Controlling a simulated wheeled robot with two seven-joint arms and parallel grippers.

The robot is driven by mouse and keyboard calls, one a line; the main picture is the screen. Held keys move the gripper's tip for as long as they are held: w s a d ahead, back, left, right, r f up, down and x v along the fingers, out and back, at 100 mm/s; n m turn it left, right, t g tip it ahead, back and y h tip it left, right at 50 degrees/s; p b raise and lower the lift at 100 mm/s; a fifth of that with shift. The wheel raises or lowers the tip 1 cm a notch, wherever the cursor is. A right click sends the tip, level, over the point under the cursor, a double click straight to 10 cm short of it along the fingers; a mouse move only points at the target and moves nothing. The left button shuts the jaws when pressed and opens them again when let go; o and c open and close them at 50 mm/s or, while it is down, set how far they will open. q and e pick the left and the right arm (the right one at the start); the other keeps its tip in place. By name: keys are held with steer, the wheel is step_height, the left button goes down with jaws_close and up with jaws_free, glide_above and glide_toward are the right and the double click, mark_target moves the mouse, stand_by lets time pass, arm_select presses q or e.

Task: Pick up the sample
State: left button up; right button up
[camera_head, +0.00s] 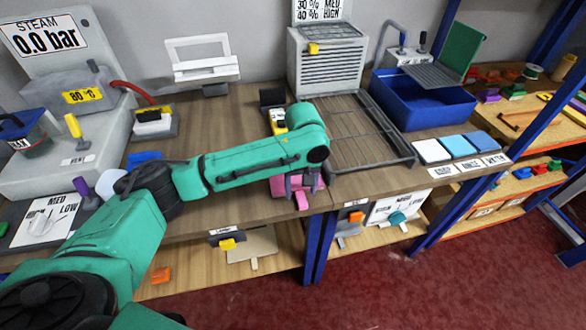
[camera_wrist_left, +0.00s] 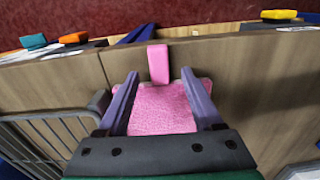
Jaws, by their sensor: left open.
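The sample is a flat pink piece (camera_wrist_left: 162,110) with a raised pink tab (camera_wrist_left: 158,63) at its far edge. It lies on the wooden table near the front edge in the left wrist view. In the head view the pink sample (camera_head: 308,182) is partly hidden by my left arm and gripper. My left gripper (camera_wrist_left: 159,76) is open, with its two purple fingers over the sample, one on each side of its middle. The tab stands between and just beyond the fingertips. Whether the fingers touch the sample, I cannot tell. My right gripper is not in view.
A wire rack (camera_head: 362,130) lies right of the sample, its frame close to my left gripper. A blue bin (camera_head: 425,108) stands behind it at the right. A grey vented box (camera_head: 327,62) stands at the back. The table's front edge (camera_head: 375,176) is close, with shelves below.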

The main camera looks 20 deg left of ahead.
arm_select(q)
steer(key=shift+s+d+f, duration=0.1)
steer(key=shift+f, duration=0.9)
jaws_close()
